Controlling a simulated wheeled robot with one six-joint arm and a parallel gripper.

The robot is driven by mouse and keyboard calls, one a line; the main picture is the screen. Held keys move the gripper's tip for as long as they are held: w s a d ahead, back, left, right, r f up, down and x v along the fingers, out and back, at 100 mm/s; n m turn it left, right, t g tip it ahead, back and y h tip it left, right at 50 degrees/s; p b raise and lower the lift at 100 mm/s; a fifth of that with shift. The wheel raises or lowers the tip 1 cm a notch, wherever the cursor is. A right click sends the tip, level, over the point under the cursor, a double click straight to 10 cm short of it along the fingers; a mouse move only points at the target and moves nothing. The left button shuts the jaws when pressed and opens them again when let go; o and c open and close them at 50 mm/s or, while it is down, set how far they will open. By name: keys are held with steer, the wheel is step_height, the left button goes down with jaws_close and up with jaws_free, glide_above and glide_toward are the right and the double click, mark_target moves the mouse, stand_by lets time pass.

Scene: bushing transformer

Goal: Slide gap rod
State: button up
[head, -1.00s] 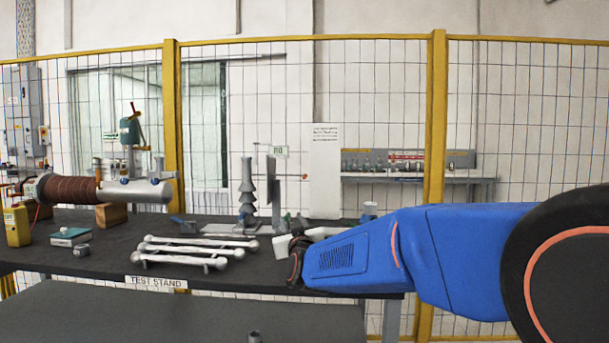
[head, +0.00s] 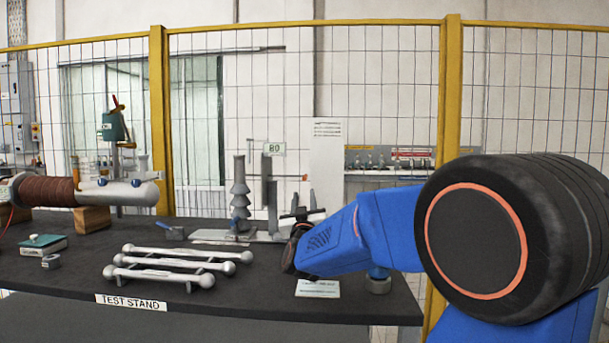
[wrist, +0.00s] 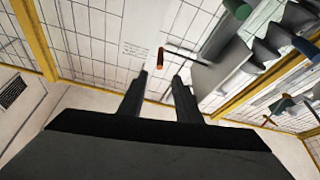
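The gap fixture stands at the back of the black table, with a grey ribbed insulator (head: 240,195) and grey upright plates (head: 267,178). A thin rod with a small brown end (head: 304,178), which looks like the gap rod, sticks out to the right of the plates. In the wrist view the rod's brown end (wrist: 160,58) appears just beyond my fingertips, between their lines; I cannot tell the distance. My gripper (wrist: 161,80) is open and empty, its two dark fingers apart. In the head view my gripper (head: 303,213) is right of the fixture, below the rod's height.
Grey ball-ended bars (head: 180,262) lie at the table's front. A wound bushing (head: 48,191) rests on wooden blocks at left. A white card (head: 318,288) and a small round pot (head: 378,282) are near my arm. A yellow-framed mesh fence (head: 450,100) stands behind.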

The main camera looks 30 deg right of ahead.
steer(key=x, duration=1.5)
steer(key=shift+w+d+r, duration=0.15)
steer(key=shift+w+d, duration=0.1)
steer(key=shift+w, duration=0.05)
jaws_close()
